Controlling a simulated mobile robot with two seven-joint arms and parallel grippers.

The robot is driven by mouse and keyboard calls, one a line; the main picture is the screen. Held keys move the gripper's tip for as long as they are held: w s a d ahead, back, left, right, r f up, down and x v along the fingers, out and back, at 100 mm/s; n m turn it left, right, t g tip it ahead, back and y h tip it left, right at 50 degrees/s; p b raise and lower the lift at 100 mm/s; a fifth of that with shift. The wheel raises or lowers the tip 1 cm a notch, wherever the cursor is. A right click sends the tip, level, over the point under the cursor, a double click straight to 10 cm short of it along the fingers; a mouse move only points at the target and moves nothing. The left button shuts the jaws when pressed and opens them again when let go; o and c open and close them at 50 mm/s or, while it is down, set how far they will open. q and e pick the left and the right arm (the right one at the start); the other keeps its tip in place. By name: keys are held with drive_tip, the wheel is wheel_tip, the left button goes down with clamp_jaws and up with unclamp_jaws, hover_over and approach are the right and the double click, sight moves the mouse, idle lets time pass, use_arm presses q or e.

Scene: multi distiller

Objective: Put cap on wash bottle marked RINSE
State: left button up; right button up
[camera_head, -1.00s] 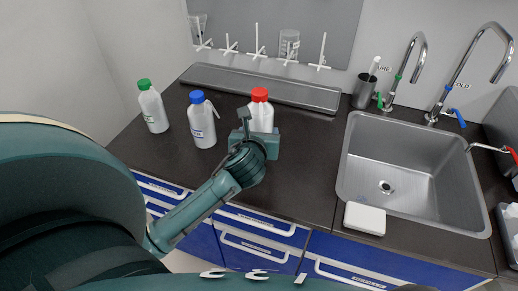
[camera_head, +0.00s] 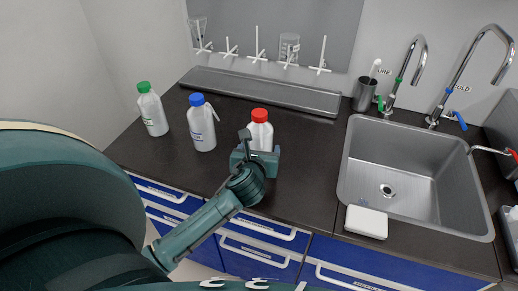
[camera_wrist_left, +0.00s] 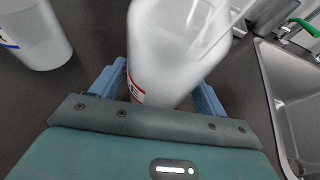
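A white bottle with a red top (camera_head: 260,133) is upright near the front of the dark counter, left of the sink. My left gripper (camera_head: 256,158) is at its lower front and hides its base and label. In the left wrist view the white bottle (camera_wrist_left: 170,45) is between the blue fingers (camera_wrist_left: 162,92), which look shut on it; part of a red label shows low on its side. A white bottle with a blue top (camera_head: 201,128) and a thin spout stands to the left. A bottle with a green top (camera_head: 151,112) stands farther left. My right gripper is out of view.
A steel sink (camera_head: 395,170) is at the right, with a white block (camera_head: 366,222) at its front left. A long metal tray (camera_head: 262,90) lies along the back, below a rack of white pegs (camera_head: 256,57).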

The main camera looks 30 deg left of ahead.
use_arm(q)
drive_tip(key=shift+o, duration=1)
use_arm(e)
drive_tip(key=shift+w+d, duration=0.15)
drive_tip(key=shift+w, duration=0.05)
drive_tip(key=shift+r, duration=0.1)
use_arm(q)
drive_tip(key=shift+r, duration=0.15)
drive_tip(key=v, duration=1)
drive_tip(key=shift+s+d+r, duration=0.1)
drive_tip(key=shift+s+r, duration=0.05)
drive_tip(key=shift+s, duration=0.1)
drive_tip(key=shift+s+d+r, duration=0.25)
drive_tip(key=shift+s+r, duration=0.05)
drive_tip(key=shift+s, duration=0.3)
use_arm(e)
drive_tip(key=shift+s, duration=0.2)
use_arm(q)
drive_tip(key=shift+f, duration=0.1)
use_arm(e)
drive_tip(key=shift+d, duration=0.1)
